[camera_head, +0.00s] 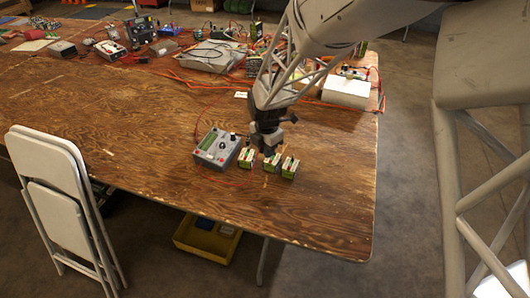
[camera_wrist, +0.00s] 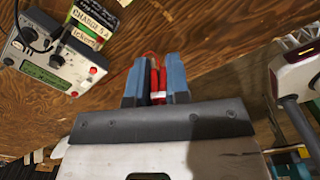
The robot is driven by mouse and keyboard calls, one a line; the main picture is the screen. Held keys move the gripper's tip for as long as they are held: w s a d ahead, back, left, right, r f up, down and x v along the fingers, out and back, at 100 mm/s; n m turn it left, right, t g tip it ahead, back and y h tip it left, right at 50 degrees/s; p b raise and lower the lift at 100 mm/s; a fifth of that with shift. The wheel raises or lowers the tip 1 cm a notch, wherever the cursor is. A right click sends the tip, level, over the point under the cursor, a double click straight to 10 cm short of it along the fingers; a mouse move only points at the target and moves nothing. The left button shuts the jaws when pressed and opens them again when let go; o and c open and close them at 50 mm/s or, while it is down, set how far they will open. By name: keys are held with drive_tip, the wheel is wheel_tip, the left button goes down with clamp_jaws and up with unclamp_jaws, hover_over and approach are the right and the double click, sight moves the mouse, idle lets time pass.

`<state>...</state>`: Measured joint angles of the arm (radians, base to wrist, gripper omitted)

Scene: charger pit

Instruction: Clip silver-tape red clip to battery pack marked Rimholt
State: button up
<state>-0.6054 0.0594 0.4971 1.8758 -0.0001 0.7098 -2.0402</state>
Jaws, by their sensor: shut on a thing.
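My gripper (camera_wrist: 156,72) is shut on a red clip (camera_wrist: 158,80), held between its two blue fingers in the wrist view. A pale silver band shows on the clip, and an orange-red lead rises from its far end. In the head view my gripper (camera_head: 267,140) is just above and behind a row of three green-and-white battery packs: left (camera_head: 247,157), middle (camera_head: 271,162) and right (camera_head: 290,168). Their names are too small to read there. The clip is hidden in the head view.
A grey charger (camera_head: 215,149) with a green screen stands left of the packs; it also shows in the wrist view (camera_wrist: 60,65). Red leads cross the wooden table (camera_head: 180,110). Equipment crowds the back. The front right table is clear. A folding chair (camera_head: 62,195) stands at front left.

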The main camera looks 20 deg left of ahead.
drive_tip(key=shift+w+a+n, duration=0.1)
drive_tip(key=shift+w+n, duration=1.2)
drive_tip(key=shift+n, duration=0.35)
drive_tip(key=shift+w+n, duration=1.3)
drive_tip(key=shift+n, duration=0.35)
drive_tip(key=shift+f, duration=0.25)
drive_tip(key=shift+f, duration=3.2)
drive_tip(key=shift+f, duration=0.25)
drive_tip(key=o, duration=0.8)
drive_tip(key=shift+o, duration=1.1)
drive_tip(key=shift+r, duration=0.1)
